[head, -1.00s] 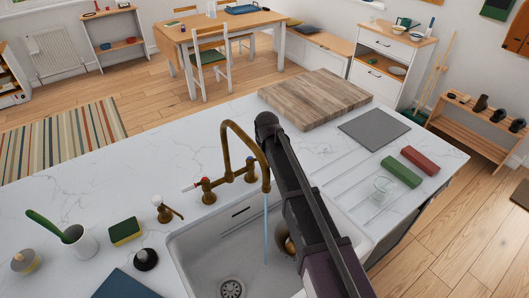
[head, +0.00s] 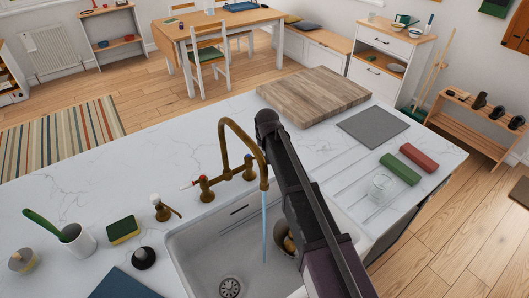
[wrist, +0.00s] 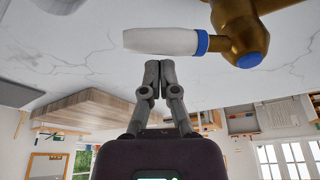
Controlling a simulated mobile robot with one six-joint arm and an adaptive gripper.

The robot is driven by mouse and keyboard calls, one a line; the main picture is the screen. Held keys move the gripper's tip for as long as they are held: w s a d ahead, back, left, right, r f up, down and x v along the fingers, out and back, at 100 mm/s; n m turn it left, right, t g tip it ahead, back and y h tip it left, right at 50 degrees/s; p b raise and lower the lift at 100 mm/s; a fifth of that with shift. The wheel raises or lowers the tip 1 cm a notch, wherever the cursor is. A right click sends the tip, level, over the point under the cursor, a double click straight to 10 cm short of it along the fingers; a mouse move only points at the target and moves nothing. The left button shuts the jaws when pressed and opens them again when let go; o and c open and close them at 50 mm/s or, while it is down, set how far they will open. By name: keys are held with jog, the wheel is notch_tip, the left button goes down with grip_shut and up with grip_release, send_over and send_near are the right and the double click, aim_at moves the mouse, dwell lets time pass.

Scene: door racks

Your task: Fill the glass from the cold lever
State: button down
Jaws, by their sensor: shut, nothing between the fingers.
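The glass (head: 381,188) stands clear and upright on the drainboard, right of the sink. The brass tap (head: 235,128) arches over the sink, and a water stream (head: 264,228) falls from its spout into the basin, away from the glass. The cold lever (wrist: 160,41), white with a blue ring, joins a brass valve (wrist: 238,35) with a blue cap in the wrist view. My gripper (wrist: 160,68) is shut and empty, its tips close beside the lever; I cannot tell whether they touch. In the head view my arm hides the gripper and cold lever. The red-marked lever (head: 190,184) is at left.
The sink (head: 195,255) holds a brass-coloured item (head: 289,243), partly hidden by my arm. A soap pump (head: 162,208), sponge (head: 124,230) and brush cup (head: 78,240) stand left. A wooden board (head: 315,97) lies behind.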

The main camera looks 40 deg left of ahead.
jog(key=w+a+p+v, duration=0.1)
jog(key=p+v, duration=0.8)
jog(key=shift+a+r, duration=0.3)
dwell(0.3)
jog(key=shift+w, duration=0.1)
dwell(0.3)
jog(key=w+d+f+m+h+b, duration=0.1)
jog(key=w+d+f+m+b, duration=0.15)
jog(key=d, duration=1.35)
jog(key=w+d+f+m+h+b, duration=0.1)
jog(key=w+d+f, duration=0.15)
jog(key=d, duration=1.35)
jog(key=s+d+f+m+g+b, duration=0.1)
jog(key=s+d, duration=0.2)
jog(key=d, duration=0.6)
jog(key=s+d+f+m+g+b, duration=0.1)
jog(key=s+d+m, duration=0.1)
jog(key=d, duration=0.8)
jog(key=s+d+f+m+b, duration=0.1)
jog(key=s+d, duration=0.3)
jog(key=d, duration=0.5)
jog(key=shift+s+d+f+m+g+b, duration=0.35)
jog(key=shift+d+f+g+b, duration=0.1)
jog(key=shift+b, duration=0.15)
